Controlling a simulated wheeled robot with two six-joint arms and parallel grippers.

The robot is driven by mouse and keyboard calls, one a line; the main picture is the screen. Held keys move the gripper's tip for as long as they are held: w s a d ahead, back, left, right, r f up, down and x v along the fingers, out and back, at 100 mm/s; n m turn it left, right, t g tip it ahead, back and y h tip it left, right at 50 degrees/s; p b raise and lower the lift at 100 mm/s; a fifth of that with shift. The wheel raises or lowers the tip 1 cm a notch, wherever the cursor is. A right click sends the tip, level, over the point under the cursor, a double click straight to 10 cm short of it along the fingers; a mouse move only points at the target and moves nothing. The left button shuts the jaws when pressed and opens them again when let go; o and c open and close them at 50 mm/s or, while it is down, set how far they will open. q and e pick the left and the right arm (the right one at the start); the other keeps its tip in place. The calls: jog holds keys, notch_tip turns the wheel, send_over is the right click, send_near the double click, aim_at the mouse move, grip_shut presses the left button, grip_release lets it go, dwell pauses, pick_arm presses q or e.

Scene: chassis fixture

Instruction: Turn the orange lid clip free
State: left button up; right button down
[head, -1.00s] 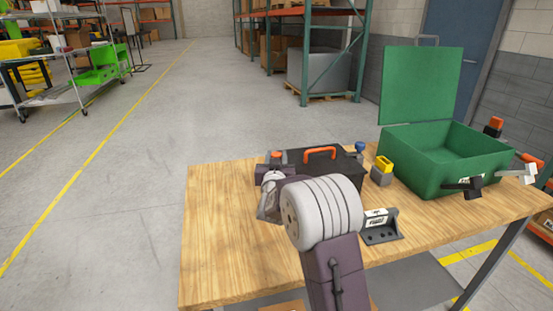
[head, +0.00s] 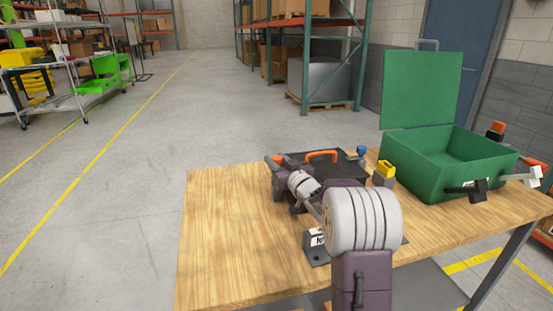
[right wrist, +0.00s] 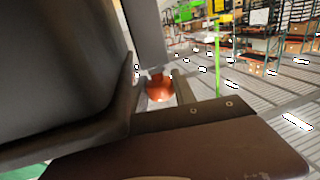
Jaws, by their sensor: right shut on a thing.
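The orange lid clip (head: 277,158) shows at the left edge of a black case (head: 345,166) with an orange handle, in the middle of the table. In the right wrist view the orange clip (right wrist: 160,90) sits between my fingers. My right gripper (head: 275,164) is shut on it; the fingertips are small in the head view. My right arm hides the front of the case. The clip's exact turn angle cannot be told. My left gripper is in neither view.
A grey block with a yellow top (head: 385,172) and a blue knob (head: 361,150) are right of the case. An open green box (head: 430,180) stands at the table's right. A labelled dark holder (head: 315,242) is partly behind my arm. The table's left is bare.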

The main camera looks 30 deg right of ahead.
aim_at(277, 157)
dwell(0.4)
jog(key=c, duration=1)
grip_release()
jog(key=shift+c, duration=0.2)
jog(key=shift+r, duration=0.15)
notch_tip(277, 157, up, 5)
jog(key=shift+f+p, duration=0.1)
jog(key=shift+p, duration=1.05)
jog(key=s+d+r+p, duration=0.3)
jog(key=s+d+r, duration=0.2)
jog(key=s, duration=0.5)
jog(key=shift+s+d+r, duration=0.15)
jog(key=shift+d+r, duration=0.15)
jog(key=shift+r, duration=0.2)
